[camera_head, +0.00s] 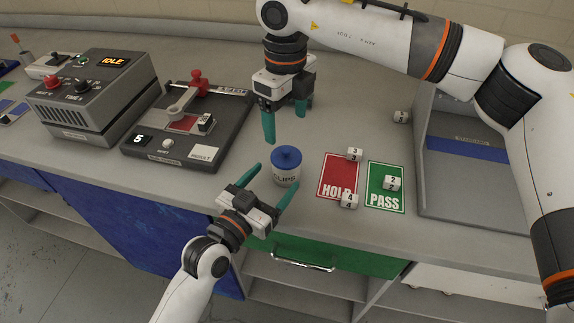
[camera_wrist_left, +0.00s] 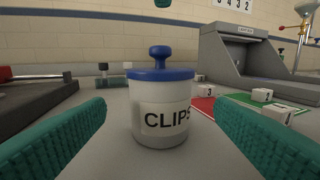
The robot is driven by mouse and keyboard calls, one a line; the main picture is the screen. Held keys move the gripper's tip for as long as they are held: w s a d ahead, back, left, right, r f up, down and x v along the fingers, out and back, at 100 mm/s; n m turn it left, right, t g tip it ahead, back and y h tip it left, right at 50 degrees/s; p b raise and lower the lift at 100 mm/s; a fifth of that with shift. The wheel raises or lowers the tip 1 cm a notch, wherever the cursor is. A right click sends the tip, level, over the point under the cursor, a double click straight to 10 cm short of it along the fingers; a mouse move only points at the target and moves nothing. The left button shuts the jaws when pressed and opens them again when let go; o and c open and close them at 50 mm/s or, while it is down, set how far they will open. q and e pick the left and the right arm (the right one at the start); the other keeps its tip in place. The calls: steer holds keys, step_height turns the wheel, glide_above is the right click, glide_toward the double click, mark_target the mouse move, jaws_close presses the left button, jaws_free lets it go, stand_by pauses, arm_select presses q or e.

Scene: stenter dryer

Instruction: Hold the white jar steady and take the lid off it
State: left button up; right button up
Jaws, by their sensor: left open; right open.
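The white jar (camera_head: 285,179) stands upright on the grey bench and carries a CLIPS label. Its blue lid (camera_head: 286,157) with a round knob sits on top. In the left wrist view the jar (camera_wrist_left: 160,118) and the lid (camera_wrist_left: 160,72) are centred between the teal fingers. My left gripper (camera_head: 272,180) is open, low at the near side of the jar, with its fingers pointing towards either side of it and not closed on it. My right gripper (camera_head: 286,125) is open and empty, pointing down above and behind the jar; one fingertip shows at the top of the left wrist view.
A red HOLD card (camera_head: 338,172) and a green PASS card (camera_head: 385,174) with white numbered cubes lie right of the jar. A dark test device (camera_head: 185,150) and an IDLE control box (camera_head: 95,100) stand left. A grey bay (camera_head: 470,185) is at right.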

mark_target(286, 148)
arm_select(q)
steer(key=x, duration=0.4)
steer(key=shift+w+d, duration=0.15)
steer(key=shift+w, duration=0.15)
steer(key=shift+w+d, duration=0.25)
steer(key=shift+w, duration=0.15)
steer(key=shift+w+d, duration=0.15)
steer(key=c, duration=1.5)
arm_select(e)
steer(key=shift+o, duration=0.2)
arm_select(q)
steer(key=shift+o, duration=0.2)
arm_select(e)
steer(key=shift+o, duration=0.5)
steer(key=shift+r, duration=0.15)
step_height(286, 148, down, 8)
steer(key=m, duration=0.3)
steer(key=shift+m, duration=0.4)
